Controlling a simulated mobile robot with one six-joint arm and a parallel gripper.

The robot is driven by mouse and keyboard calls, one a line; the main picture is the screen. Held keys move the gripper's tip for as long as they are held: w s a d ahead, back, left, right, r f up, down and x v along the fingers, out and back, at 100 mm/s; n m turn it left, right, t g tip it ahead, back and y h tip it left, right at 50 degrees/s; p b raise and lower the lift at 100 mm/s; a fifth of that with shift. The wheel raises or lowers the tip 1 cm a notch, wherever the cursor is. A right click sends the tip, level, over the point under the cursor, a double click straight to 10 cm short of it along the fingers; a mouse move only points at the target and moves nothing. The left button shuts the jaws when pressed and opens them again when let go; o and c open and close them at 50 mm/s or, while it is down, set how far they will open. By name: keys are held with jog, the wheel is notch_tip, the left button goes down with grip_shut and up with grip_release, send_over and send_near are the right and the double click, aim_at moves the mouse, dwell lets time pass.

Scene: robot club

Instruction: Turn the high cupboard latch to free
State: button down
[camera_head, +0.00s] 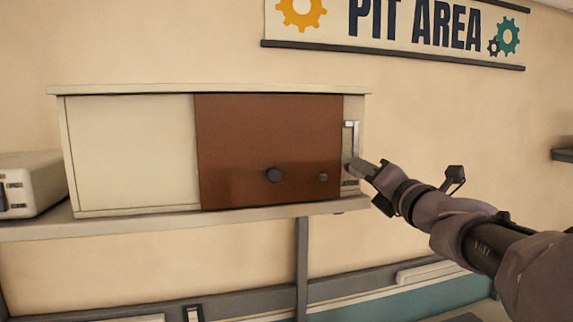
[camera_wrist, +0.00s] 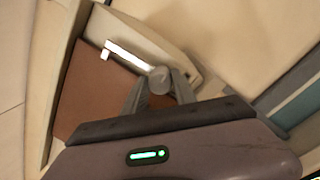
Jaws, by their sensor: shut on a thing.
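The high cupboard (camera_head: 130,150) is a cream box on a shelf, with a brown door panel (camera_head: 250,140) over its right part. The latch (camera_head: 355,136) is at the cupboard's right end, beside the brown panel. Its pale bar stands upright in the head view, with a short tip toward the panel at the top. My gripper (camera_head: 352,168) is at the bar's lower end. In the wrist view the bright latch bar (camera_wrist: 130,58) runs to a round grey knob (camera_wrist: 160,79), which sits between my two fingers. My gripper is shut on this knob.
A pale boxy device (camera_head: 30,185) stands left on the shelf (camera_head: 120,228). A "PIT AREA" banner (camera_head: 400,25) hangs above.

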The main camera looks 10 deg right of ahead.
jog(key=shift+r+m, duration=0.2)
jog(key=shift+m, duration=0.1)
dwell(0.4)
jog(key=c, duration=1.2)
grip_release()
jog(key=shift+o, duration=1)
jog(key=shift+w+a+f, duration=0.1)
jog(key=shift+w+f, duration=0.05)
jog(key=shift+w, duration=0.15)
jog(key=shift+s, duration=0.15)
jog(key=shift+f, duration=0.1)
